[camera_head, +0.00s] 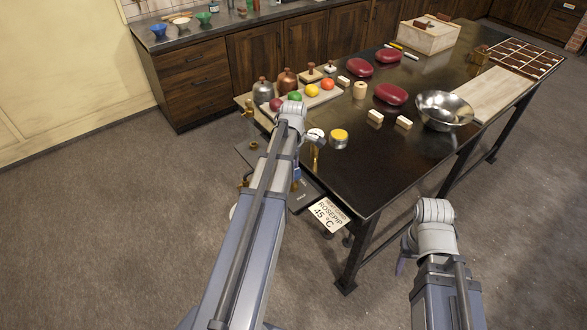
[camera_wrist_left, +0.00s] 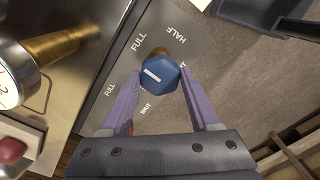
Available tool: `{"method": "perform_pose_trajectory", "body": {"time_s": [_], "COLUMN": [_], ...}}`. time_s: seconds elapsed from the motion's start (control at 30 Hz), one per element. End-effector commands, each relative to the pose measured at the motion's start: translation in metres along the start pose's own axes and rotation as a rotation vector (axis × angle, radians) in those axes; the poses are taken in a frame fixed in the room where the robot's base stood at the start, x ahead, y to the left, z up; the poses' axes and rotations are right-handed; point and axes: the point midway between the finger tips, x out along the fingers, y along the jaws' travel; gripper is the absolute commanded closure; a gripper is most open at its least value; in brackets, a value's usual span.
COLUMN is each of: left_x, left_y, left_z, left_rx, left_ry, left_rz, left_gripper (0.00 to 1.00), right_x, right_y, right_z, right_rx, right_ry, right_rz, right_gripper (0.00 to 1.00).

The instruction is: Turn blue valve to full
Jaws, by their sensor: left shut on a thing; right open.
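The blue valve (camera_wrist_left: 160,75) is a faceted knob with a white bar on its top, on a grey panel (camera_wrist_left: 205,45) lettered FULL, HALF and SHUT. The bar sits on the left half of the knob; I cannot tell which label it lines up with. My left gripper (camera_wrist_left: 161,78) is shut on the knob, one purple finger on each side. In the head view my left arm mostly hides this spot. My right gripper (camera_head: 402,262) is open and empty in front of the table, partly hidden by its own wrist.
A brass pipe (camera_wrist_left: 55,45) and a dial gauge (camera_wrist_left: 6,88) are close on the left in the wrist view. A card reading ROSEHIP 45 °C (camera_head: 328,214) hangs at the dark table's (camera_head: 365,185) near corner. A steel bowl (camera_head: 444,109) stands on the table.

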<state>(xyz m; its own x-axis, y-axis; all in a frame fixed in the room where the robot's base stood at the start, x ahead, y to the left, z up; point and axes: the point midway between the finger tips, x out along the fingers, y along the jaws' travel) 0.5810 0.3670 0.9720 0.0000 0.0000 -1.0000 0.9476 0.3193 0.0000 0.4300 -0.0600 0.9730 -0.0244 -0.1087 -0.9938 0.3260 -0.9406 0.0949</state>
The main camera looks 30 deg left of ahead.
Motion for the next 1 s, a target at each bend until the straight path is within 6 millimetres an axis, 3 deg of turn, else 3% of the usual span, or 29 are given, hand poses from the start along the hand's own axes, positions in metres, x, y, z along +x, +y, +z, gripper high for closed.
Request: {"method": "perform_pose_trajectory", "body": {"time_s": [0.73, 0.77, 1.0], "left_x": [0.0001, 0.0001, 0.0000], "left_y": [-0.0002, -0.0002, -0.0001], "left_z": [-0.0001, -0.0001, -0.0001], "left_rx": [-0.085, -0.085, -0.084], "left_ry": [0.000, 0.000, 0.000], "left_rz": [0.000, 0.000, 0.000], "left_gripper": [0.94, 0.37, 0.10], "right_x": [0.0001, 0.0001, 0.0000], "right_y": [0.0000, 0.0000, 0.0000], "right_z": [0.0000, 0.0000, 0.0000], "right_rx": [0.000, 0.000, 0.000], "right_ry": [0.000, 0.000, 0.000], "right_rz": [0.000, 0.000, 0.000], "right_gripper": [0.45, 0.45, 0.45]}}
